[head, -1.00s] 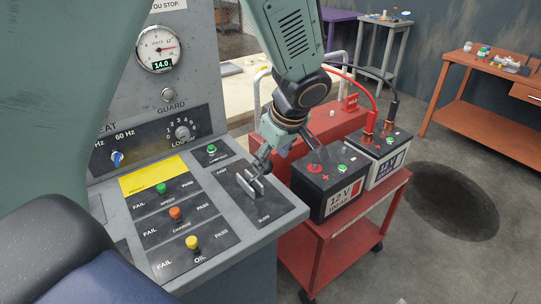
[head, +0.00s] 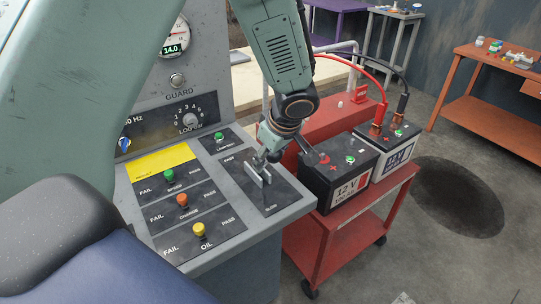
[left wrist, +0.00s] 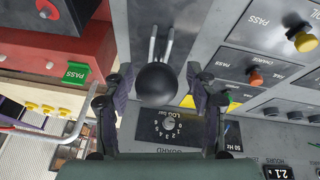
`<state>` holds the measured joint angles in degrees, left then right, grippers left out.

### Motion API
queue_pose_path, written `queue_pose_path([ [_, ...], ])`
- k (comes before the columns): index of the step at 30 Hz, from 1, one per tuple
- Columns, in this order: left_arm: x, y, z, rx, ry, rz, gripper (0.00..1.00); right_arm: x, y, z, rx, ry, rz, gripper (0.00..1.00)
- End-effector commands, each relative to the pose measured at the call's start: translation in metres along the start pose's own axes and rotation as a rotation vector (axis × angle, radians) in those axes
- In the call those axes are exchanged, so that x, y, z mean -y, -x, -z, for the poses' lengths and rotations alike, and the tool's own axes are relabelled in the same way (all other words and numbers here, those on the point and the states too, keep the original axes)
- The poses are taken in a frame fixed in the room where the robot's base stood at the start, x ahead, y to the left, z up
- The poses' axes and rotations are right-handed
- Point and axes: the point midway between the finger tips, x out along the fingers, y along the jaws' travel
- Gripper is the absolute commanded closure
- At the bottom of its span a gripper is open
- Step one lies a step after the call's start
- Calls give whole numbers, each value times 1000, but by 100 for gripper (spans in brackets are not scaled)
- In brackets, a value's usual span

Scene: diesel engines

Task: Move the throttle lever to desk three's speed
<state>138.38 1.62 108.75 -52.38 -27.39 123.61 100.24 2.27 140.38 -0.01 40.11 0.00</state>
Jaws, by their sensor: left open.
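The throttle lever sits on a dark plate marked FAST and SLOW (head: 257,197) at the right of the sloping desk. In the left wrist view its round black knob (left wrist: 157,83) shows with two thin metal bars beyond it. In the head view metal plates (head: 259,173) show at the lever, and the knob is hidden or too small to tell. My left gripper (head: 268,152) is over the lever. In the left wrist view its open fingers (left wrist: 157,102) stand on either side of the knob, with visible gaps. My right gripper is not in view.
The desk has a green (head: 169,174), an orange (head: 182,199) and a yellow button (head: 199,229), plus a LOG NO dial (head: 190,120). A red cart (head: 345,212) with two batteries stands close to the right. An orange bench (head: 480,95) is farther off.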

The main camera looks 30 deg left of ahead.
Motion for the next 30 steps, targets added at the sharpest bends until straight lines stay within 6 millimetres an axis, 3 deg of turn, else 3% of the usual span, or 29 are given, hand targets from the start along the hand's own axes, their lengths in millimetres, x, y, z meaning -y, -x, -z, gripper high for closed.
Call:
queue_pose_path([
  [5,-1,0,0,0,0,0,44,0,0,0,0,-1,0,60],
  [24,-1,0,0,1,0,0,99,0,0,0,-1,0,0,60],
  [30,-1,0,0,1,1,0,100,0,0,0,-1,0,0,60],
])
